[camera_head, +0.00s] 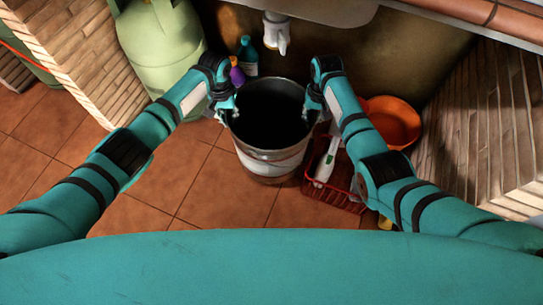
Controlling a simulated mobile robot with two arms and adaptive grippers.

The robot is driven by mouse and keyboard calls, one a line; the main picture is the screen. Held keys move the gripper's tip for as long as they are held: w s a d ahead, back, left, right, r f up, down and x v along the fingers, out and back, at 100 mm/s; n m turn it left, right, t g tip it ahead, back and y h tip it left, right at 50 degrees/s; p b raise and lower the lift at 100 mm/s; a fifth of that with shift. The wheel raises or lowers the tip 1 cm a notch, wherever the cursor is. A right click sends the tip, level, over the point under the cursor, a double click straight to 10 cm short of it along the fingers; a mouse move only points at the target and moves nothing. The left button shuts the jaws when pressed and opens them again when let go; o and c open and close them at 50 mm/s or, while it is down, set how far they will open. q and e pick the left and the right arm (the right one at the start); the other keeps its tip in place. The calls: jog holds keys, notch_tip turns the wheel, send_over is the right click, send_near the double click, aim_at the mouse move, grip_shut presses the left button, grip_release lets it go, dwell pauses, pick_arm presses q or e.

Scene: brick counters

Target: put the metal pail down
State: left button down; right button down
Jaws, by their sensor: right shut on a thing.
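The metal pail (268,158) is in the middle of the view, roughly upright, with a dark, open mouth toward me. My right gripper (312,110) is shut on the pail at the right side of its rim. My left gripper (229,110) is at the left side of the rim, close against it; its fingers are too small and dark to tell whether they are shut. The tiled floor (235,200) shows around the pail's base. I cannot tell whether the base touches the floor.
A red basket (333,196) with a white bottle is close to the pail's right, under my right arm. An orange basin (398,122) stands further right. A purple bottle (237,75), a teal bottle (248,55) and a green gas cylinder (158,45) stand behind. Floor in front is clear.

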aim_at(233, 127)
pick_arm(q)
jog(key=shift+d+f, duration=0.1)
jog(key=shift+d, duration=0.1)
pick_arm(e)
jog(key=shift+w+a, duration=0.1)
jog(key=shift+a, duration=0.15)
